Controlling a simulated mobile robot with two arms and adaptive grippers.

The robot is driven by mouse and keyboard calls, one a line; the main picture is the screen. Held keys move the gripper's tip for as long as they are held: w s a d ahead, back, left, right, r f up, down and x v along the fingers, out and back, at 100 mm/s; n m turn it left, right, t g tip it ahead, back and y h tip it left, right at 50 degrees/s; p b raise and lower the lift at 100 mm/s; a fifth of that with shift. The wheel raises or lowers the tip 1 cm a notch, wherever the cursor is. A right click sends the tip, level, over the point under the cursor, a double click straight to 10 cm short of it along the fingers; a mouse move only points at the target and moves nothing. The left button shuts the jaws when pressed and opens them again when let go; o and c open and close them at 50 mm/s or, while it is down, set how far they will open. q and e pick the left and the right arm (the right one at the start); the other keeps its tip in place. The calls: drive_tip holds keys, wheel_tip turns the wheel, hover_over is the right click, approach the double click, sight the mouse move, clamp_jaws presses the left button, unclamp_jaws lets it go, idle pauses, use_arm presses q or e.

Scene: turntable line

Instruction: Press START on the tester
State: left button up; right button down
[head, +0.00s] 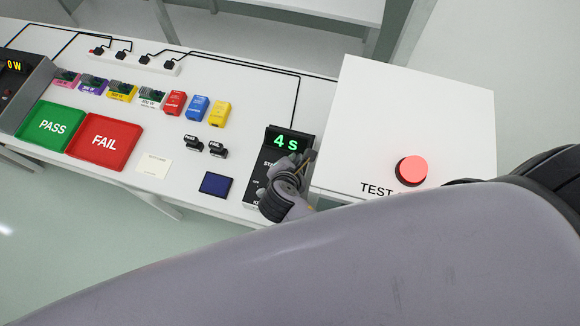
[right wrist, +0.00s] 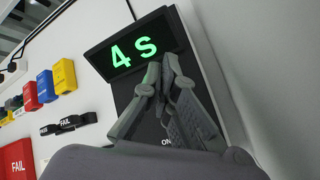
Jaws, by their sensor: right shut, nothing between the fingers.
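A black device (head: 254,194) with a green display reading "4 s" (head: 287,142) stands at the right end of the table; its display also shows in the right wrist view (right wrist: 135,50). Its panel lettering is partly hidden by my right gripper, so I cannot read a START label. My right gripper (head: 304,160) is shut and empty over this panel. In the right wrist view its fingertips (right wrist: 161,68) are just below the display; I cannot tell whether they touch. A white box (head: 410,100) with a red dome button (head: 411,170) and lettering starting "TEST" stands to the right. My left gripper is out of view.
A dark device (head: 20,85) reading "0 W" is at far left. A green PASS tray (head: 52,127) and red FAIL tray (head: 104,142) lie near it. PASS and FAIL stamps (head: 205,147) and a blue pad (head: 215,183) lie left of the gripper. The white box's wall is close on its right.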

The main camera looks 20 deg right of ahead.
drive_tip(key=shift+r, duration=1.55)
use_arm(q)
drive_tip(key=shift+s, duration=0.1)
use_arm(e)
drive_tip(key=shift+s, duration=0.1)
